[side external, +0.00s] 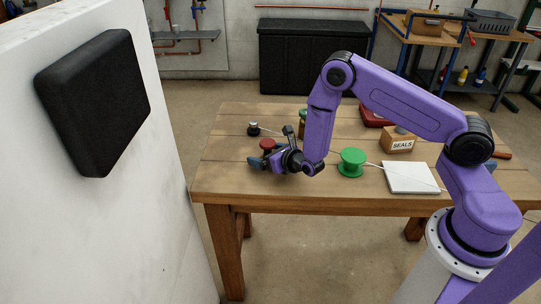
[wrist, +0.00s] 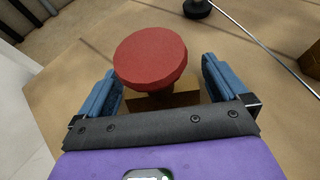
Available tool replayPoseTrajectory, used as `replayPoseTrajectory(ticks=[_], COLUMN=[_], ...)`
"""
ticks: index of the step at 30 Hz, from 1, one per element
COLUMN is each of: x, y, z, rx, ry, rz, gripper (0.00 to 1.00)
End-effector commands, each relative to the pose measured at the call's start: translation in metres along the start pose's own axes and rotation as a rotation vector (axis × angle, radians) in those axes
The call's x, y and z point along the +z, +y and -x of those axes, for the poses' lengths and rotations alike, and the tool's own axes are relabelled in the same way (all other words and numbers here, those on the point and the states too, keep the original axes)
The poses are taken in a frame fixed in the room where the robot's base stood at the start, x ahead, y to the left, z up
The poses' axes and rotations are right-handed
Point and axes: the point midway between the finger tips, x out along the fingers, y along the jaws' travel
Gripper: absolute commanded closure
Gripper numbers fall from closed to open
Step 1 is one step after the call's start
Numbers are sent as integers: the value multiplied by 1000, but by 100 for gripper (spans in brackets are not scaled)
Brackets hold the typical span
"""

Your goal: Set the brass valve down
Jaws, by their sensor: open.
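The brass valve shows a round red top (wrist: 150,57) over a brass-coloured block (wrist: 180,99) in the wrist view. Its red top also shows in the side view (side external: 267,144), low over the left part of the wooden table. My gripper (wrist: 160,70) is open, with one blue finger on each side of the valve. A gap shows between the red top and each finger. In the side view my gripper (side external: 272,160) is low at the table's left part. The valve's underside is hidden, so I cannot tell for certain whether it rests on the table.
A small black-based item (side external: 254,130) stands behind the valve, with a thin rod or cord running right. A green spool (side external: 351,161), a white pad (side external: 410,178), a SEALS box (side external: 397,141) and a red case (side external: 375,115) are to the right. The table's (side external: 285,190) front strip is clear.

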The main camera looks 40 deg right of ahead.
Motion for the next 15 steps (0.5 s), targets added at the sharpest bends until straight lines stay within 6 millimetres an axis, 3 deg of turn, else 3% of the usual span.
replayPoseTrajectory(ticks=[5, 15], x=[2, 2], y=[0, 0], z=[11, 64], rx=[1, 1], ry=[1, 2], rz=[0, 2], gripper=[0, 0])
